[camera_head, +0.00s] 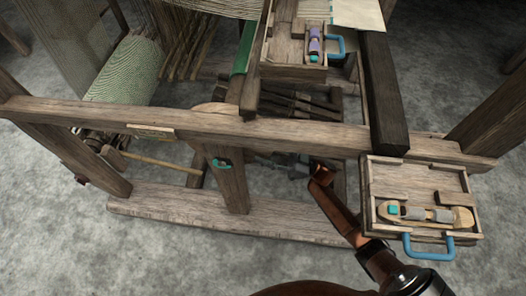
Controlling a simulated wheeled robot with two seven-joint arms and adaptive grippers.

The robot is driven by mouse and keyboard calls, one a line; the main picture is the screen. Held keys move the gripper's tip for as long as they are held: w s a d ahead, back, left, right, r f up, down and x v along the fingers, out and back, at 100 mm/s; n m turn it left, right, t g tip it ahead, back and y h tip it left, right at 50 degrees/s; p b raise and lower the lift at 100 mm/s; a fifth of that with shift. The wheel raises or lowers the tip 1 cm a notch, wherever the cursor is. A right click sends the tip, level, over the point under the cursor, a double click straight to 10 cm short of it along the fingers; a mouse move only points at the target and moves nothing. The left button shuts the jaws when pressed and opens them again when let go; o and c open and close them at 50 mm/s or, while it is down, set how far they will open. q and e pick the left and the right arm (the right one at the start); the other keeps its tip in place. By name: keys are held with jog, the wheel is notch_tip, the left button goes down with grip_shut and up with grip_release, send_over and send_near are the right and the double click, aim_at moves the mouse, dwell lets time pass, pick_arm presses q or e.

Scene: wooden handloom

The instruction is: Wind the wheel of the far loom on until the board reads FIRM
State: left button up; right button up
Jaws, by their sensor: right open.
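The wooden loom (300,137) fills the middle of the view. A roll of pale striped cloth (125,68) sits at its upper left. A small dark wheel-like part (95,140) shows by the left leg, partly hidden by the frame; I cannot tell if it is the wheel. A small pale plate (152,132) is on the front rail; any lettering is too small to read. My right gripper (284,162) is open and looks empty, just under the front rail and right of the middle post. Its fingertips are dark and hard to make out. My left gripper is out of view.
A wooden tray (375,232) with a blue handle holds a shuttle (428,213) at the right. Another tray (292,73) stands above. A teal fitting (221,163) is on the middle post. A low beam (200,216) runs along the floor; grey floor in front is clear.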

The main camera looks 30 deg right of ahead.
grip_shut()
dwell(0.4)
